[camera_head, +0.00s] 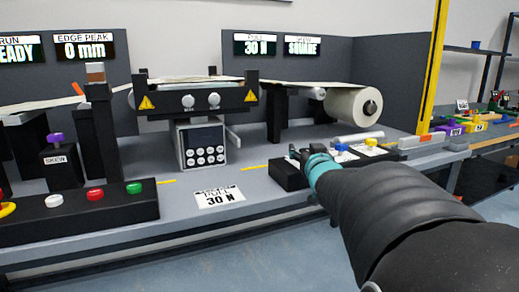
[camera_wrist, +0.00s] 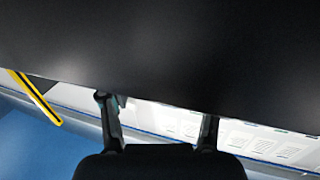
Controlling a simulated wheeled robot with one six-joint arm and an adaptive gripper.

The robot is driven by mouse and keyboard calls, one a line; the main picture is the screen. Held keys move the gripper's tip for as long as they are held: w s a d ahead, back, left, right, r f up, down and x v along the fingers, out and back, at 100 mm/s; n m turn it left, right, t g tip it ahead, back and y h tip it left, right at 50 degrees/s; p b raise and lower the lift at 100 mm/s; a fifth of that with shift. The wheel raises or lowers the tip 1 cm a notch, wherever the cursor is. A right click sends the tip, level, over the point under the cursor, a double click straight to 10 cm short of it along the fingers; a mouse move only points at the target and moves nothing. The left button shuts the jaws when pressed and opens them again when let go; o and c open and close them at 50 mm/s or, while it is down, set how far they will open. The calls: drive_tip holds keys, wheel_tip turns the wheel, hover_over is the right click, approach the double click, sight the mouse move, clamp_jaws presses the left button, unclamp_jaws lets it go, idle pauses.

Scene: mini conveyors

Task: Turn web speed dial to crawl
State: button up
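My gripper (camera_head: 306,158) is above and behind the right end of a low black box (camera_head: 288,178) on the machine's front ledge. In the wrist view my gripper (camera_wrist: 156,108) has its two fingers well apart, with nothing seen between them. A large dark surface (camera_wrist: 160,45) fills the top of that view, very close; I cannot tell what it is. No dial marked as web speed can be made out; my gripper and arm hide part of the black box.
A blue knob (camera_head: 341,147) and a yellow knob (camera_head: 371,142) sit just right of my gripper. A button box (camera_head: 80,213) and keypad unit (camera_head: 202,145) stand farther left. A paper roll (camera_head: 352,107) is behind.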

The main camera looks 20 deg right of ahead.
drive_tip(key=c, duration=1.1)
drive_tip(key=shift+c, duration=0.2)
drive_tip(key=shift+d+r+n+y+p, duration=0.1)
drive_tip(key=shift+n+y+p, duration=0.6)
drive_tip(key=shift+y, duration=0.4)
drive_tip(key=shift+n+t+y+p, duration=0.5)
drive_tip(key=shift+n+y, duration=0.6)
drive_tip(key=shift+y, duration=0.6)
drive_tip(key=n+y, duration=0.1)
drive_tip(key=y, duration=0.1)
drive_tip(key=n+y, duration=0.2)
drive_tip(key=shift+f+g+y, duration=0.2)
drive_tip(key=shift+g+y, duration=0.1)
drive_tip(key=shift+g, duration=0.1)
drive_tip(key=shift+n+g+y, duration=0.5)
drive_tip(key=shift+n+y, duration=0.5)
drive_tip(key=shift+y, duration=0.5)
drive_tip(key=shift+r+y, duration=0.1)
drive_tip(key=shift+y, duration=0.2)
drive_tip(key=o, duration=1.2)
